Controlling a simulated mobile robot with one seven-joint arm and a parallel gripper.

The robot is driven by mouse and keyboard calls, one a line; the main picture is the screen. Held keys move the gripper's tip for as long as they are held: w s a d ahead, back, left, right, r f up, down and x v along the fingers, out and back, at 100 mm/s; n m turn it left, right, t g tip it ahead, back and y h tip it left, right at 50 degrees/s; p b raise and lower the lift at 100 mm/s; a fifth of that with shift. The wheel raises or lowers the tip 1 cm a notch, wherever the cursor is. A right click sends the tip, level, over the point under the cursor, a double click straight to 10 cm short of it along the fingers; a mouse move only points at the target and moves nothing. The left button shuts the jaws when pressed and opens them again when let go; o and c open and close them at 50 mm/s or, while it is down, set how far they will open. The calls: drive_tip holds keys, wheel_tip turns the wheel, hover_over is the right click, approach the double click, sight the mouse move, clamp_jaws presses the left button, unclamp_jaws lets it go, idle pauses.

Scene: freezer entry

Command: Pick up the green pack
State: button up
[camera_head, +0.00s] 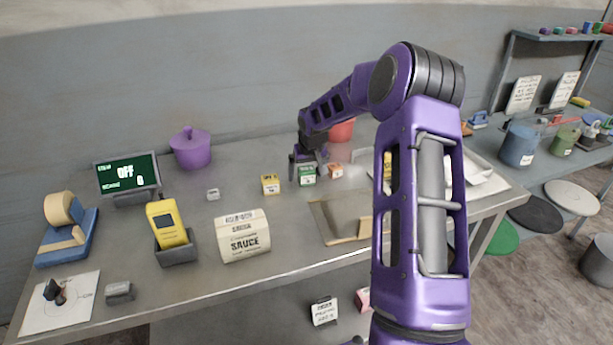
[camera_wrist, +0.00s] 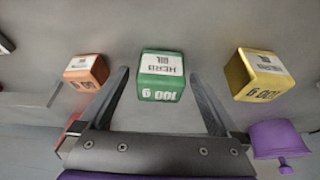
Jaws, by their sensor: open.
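The green pack (camera_head: 307,176) stands on the grey metal table in the head view, between a yellow pack (camera_head: 270,184) and an orange pack (camera_head: 336,171). In the wrist view the green pack (camera_wrist: 162,76) has a white label with "HERB" lettering and "100 g". My gripper (camera_head: 308,163) is open at the pack, above or behind it in the head view. In the wrist view the two fingers of my gripper (camera_wrist: 165,75) lie on either side of the green pack, with gaps visible. I cannot tell how far down the fingers reach.
The yellow pack (camera_wrist: 260,75) and orange pack (camera_wrist: 86,71) stand close on either side. A purple pot (camera_head: 190,150) and a red container (camera_head: 342,131) are at the back.

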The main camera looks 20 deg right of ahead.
drive_tip(key=c, duration=1.5)
drive_tip(key=shift+r, duration=0.15)
